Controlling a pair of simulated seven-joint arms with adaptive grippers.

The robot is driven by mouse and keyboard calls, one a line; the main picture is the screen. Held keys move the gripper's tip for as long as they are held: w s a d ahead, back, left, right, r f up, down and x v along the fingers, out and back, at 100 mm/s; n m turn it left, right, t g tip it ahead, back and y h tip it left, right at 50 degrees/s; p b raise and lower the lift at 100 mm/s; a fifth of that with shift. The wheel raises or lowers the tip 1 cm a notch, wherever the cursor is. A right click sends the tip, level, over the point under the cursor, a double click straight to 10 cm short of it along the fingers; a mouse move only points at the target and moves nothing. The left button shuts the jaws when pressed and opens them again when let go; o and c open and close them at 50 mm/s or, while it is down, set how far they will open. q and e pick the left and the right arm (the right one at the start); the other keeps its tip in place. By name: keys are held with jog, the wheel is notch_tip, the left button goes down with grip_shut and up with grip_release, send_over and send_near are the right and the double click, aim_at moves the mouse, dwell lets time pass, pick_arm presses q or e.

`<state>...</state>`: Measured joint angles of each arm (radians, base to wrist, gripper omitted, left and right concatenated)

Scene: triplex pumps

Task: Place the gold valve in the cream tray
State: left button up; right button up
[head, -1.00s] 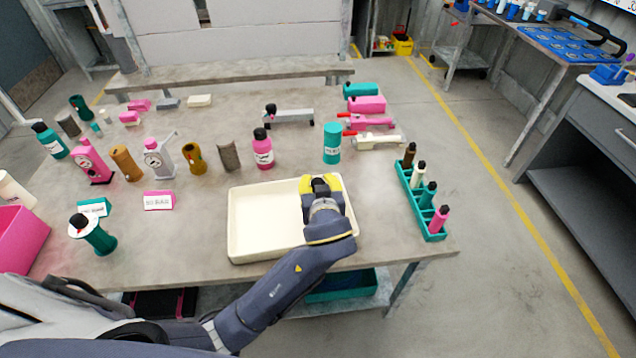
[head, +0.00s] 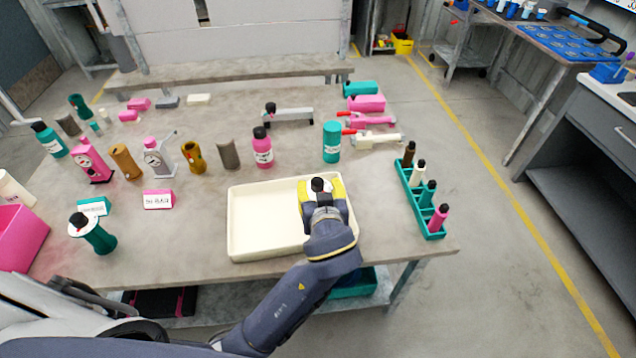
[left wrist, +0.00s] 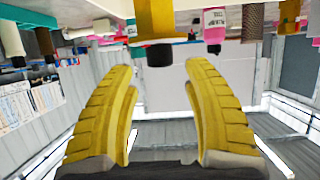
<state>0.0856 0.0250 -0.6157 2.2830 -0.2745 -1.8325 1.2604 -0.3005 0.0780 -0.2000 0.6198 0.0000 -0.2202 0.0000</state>
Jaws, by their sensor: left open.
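The gold valve (left wrist: 155,18) shows its gold body and black cap in the left wrist view, which looks upside down, just past my open fingertips. In the head view its black cap (head: 318,184) shows between the yellow fingers; its body is mostly hidden. It appears upright in the right part of the cream tray (head: 238,222); its base contact is hidden. My left gripper (head: 321,190) is over the tray's right side, with its fingers apart on either side of the valve. It also shows open in the left wrist view (left wrist: 160,70). My right gripper is not in view.
A teal rack (head: 413,205) with several small bottles stands right of the tray. A pink bottle (head: 262,150) and a teal can (head: 332,143) stand behind it. Several pumps and cylinders stand at left. The tray's left part is empty.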

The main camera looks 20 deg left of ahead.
pick_arm(q)
jog(key=v, duration=0.8)
jog(key=shift+d, duration=0.1)
